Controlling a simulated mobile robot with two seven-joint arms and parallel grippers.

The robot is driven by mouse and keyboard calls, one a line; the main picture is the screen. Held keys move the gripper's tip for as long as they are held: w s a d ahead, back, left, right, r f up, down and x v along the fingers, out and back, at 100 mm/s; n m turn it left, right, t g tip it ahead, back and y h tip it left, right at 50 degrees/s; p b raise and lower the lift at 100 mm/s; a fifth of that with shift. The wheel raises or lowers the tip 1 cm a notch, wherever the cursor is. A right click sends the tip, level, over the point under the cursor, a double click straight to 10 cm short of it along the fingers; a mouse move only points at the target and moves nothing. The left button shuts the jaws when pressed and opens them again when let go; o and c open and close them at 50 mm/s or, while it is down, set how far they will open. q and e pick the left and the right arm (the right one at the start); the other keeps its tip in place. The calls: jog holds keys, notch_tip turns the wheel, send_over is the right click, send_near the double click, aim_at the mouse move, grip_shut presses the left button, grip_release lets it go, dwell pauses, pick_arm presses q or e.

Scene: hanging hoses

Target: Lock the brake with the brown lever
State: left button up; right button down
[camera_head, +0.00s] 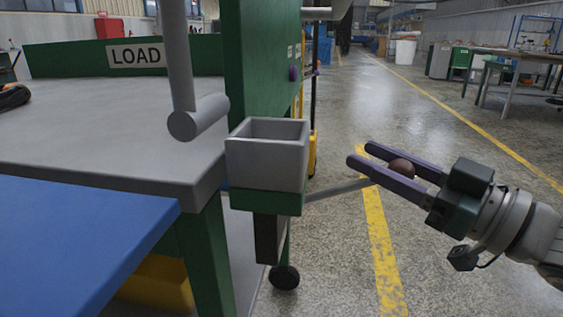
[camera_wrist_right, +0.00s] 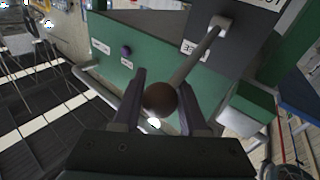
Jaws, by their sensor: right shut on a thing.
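The brown lever is a thin grey rod (camera_head: 338,190) ending in a round brown knob (camera_head: 401,167). It sticks out sideways from the green cart, low beside the grey bin. My right gripper (camera_head: 364,155) has its two purple-grey fingers on either side of the knob and is shut on it. In the right wrist view the knob (camera_wrist_right: 160,99) sits between the fingers, and the rod runs up and right to a pale mount on a dark panel (camera_wrist_right: 235,45). My left gripper is not in view.
The green cart frame (camera_head: 252,60) with a LOAD label (camera_head: 135,56) and grey deck (camera_head: 90,120) stands at left. A grey bin (camera_head: 267,155) and a grey post (camera_head: 179,60) are close to the lever. A blue surface (camera_head: 70,235) lies front left.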

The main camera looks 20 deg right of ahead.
notch_tip(320, 180, down, 11)
jog(key=m+t+h+b, duration=0.6)
jog(key=m+t+b, duration=0.3)
jog(key=b, duration=1.1)
jog(key=d+m, duration=0.1)
jog(key=m, duration=0.2)
jog(key=shift+s+m+t, duration=0.2)
jog(key=shift+m+t, duration=0.1)
jog(key=shift+f, duration=0.15)
jog(key=c, duration=0.5)
grip_release()
jog(key=shift+c, duration=0.2)
jog(key=shift+o, duration=0.4)
jog(key=shift+a, duration=0.25)
jog(key=v, duration=0.9)
jog(key=shift+s+f, duration=0.2)
jog(key=shift+s, duration=0.1)
